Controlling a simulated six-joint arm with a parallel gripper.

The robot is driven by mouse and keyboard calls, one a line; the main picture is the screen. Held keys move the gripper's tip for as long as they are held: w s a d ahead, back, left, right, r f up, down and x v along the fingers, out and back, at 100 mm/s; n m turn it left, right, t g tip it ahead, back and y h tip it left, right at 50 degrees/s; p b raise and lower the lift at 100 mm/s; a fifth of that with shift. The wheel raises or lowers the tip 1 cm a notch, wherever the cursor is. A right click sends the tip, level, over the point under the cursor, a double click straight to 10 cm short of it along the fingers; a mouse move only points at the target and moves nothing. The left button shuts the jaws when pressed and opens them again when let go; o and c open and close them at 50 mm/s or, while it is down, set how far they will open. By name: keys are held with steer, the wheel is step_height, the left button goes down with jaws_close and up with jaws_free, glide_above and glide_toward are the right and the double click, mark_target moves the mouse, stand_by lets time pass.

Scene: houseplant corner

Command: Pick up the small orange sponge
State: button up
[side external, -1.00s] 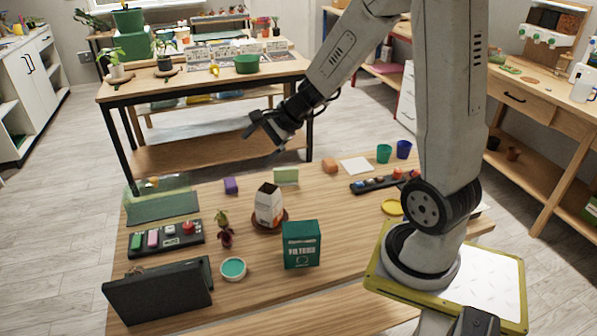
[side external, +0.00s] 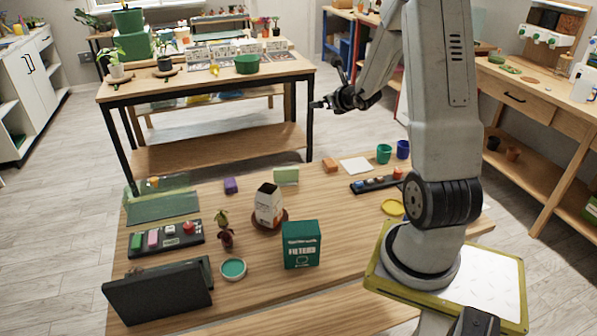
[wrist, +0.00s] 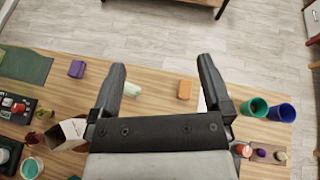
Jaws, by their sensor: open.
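The small orange sponge (side external: 330,165) lies on the wooden table near its far edge, just left of a white square. My gripper (side external: 318,105) is raised well above the table's far side, apart from the sponge. In the wrist view my gripper (wrist: 161,75) is open with nothing between its fingers.
Near the sponge are a light green block (side external: 286,176), a white square (side external: 357,165), a dark tray (side external: 374,184), and a green cup (side external: 384,153) and blue cup (side external: 403,149). A white carton (side external: 268,205), green box (side external: 301,244) and purple block (side external: 231,185) stand nearer or left.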

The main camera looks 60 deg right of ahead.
steer(key=s+d+m+g+h, duration=0.2)
steer(key=s+d+m, duration=0.2)
steer(key=d, duration=0.1)
glide_toward(331, 162)
steer(key=shift+w+d+f+t, duration=0.3)
steer(key=shift+w+d+f, duration=0.4)
steer(key=shift+w, duration=0.2)
steer(key=shift+d, duration=0.1)
steer(key=shift+x, duration=1.2)
steer(key=shift+x, duration=2.6)
steer(key=shift+s+d, duration=0.1)
